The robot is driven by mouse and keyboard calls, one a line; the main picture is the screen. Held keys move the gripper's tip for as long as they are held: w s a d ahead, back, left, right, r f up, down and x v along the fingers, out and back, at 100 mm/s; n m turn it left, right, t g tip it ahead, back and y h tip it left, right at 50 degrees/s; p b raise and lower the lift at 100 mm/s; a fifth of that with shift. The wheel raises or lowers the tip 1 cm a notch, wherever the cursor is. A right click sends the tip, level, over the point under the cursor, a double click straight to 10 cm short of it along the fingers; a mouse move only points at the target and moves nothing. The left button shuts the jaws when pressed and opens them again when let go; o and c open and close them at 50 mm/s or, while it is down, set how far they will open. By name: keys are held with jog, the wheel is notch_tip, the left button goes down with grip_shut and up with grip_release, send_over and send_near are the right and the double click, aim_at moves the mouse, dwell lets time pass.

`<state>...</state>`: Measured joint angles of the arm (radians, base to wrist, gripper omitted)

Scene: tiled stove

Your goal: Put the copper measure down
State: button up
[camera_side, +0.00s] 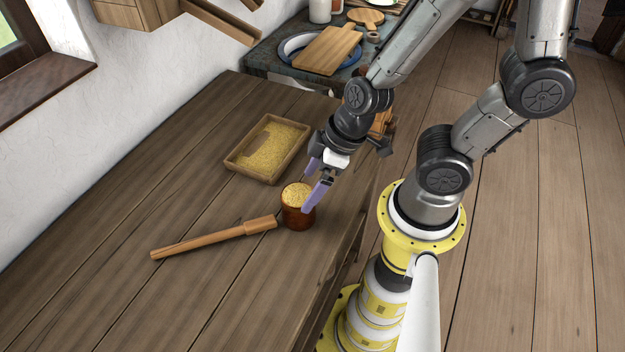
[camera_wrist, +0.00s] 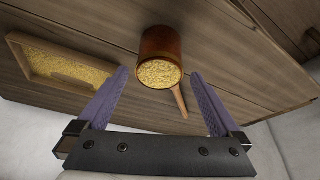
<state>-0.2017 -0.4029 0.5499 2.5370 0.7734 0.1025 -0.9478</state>
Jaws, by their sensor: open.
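The copper measure (camera_side: 297,217) stands upright on the wooden table, filled with yellow grain. Its long wooden handle (camera_side: 212,238) points left in the side view, and its far end rests low over the tabletop. In the wrist view the measure (camera_wrist: 160,62) shows its grain-filled mouth, with part of the handle (camera_wrist: 180,102) behind it. My gripper (camera_side: 311,186) is open, with its purple fingers just above and beside the measure's rim. In the wrist view the fingers (camera_wrist: 160,95) are spread wide with the measure beyond and between them. I cannot tell whether a finger touches the rim.
A shallow wooden tray of grain (camera_side: 243,174) lies behind and left of the measure; it also shows in the wrist view (camera_wrist: 25,75). A counter with a cutting board (camera_side: 328,50) stands at the back. The table's left and front are clear. Its right edge is near the measure.

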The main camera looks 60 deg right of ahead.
notch_tip(320, 180, up, 9)
jog(key=m+t+y, duration=0.1)
jog(key=s+d+r+m+h, duration=0.2)
jog(key=s+d+r+m, duration=0.1)
jog(key=d+r, duration=0.3)
notch_tip(320, 180, up, 3)
jog(key=shift+s+f+m+t+h, duration=0.2)
jog(key=shift+s+m+t+h, duration=0.1)
jog(key=shift+s, duration=0.6)
